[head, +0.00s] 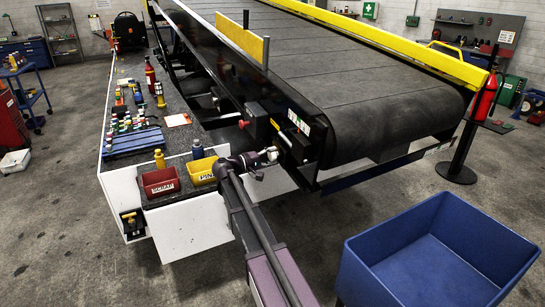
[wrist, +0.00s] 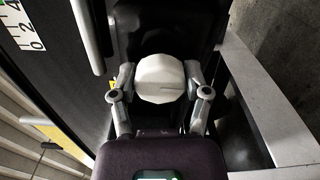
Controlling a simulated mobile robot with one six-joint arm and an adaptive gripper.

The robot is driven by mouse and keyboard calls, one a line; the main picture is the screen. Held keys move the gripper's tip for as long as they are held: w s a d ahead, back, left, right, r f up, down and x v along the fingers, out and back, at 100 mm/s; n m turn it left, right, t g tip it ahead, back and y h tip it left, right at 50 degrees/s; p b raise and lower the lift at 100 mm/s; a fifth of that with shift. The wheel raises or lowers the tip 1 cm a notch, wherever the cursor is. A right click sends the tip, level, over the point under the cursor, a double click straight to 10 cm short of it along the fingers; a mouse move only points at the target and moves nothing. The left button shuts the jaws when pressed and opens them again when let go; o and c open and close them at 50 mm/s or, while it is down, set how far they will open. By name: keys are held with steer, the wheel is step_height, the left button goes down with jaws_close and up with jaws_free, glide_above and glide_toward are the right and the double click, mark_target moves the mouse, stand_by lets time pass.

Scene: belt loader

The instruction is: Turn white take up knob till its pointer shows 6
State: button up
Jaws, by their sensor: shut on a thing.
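The black belt (head: 375,90) rises behind my gripper. A red bin (head: 160,190) and a yellow bin (head: 203,178) stand on the dark shelf to the left. A large blue bin (head: 440,262) stands on the floor at right. A grey rail (wrist: 265,110) runs right of the knob.

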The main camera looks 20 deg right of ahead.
stand_by(0.4)
steer(key=o, duration=1.1)
steer(key=shift+o, duration=0.2)
steer(key=shift+a, duration=0.15)
steer(key=a, duration=1.2)
steer(key=shift+s, duration=0.2)
steer(key=shift+d, duration=0.1)
steer(key=s+f+y+p, duration=0.4)
steer(key=s+f+y, duration=0.5)
steer(key=s, duration=0.4)
steer(key=s+a+f+y+p, duration=0.2)
steer(key=s+a+y+p, duration=0.1)
steer(key=s+a+y, duration=0.6)
steer(key=shift+s+a+g+p, duration=0.3)
steer(key=shift+s+a, duration=0.55)
steer(key=shift+s, duration=0.8)
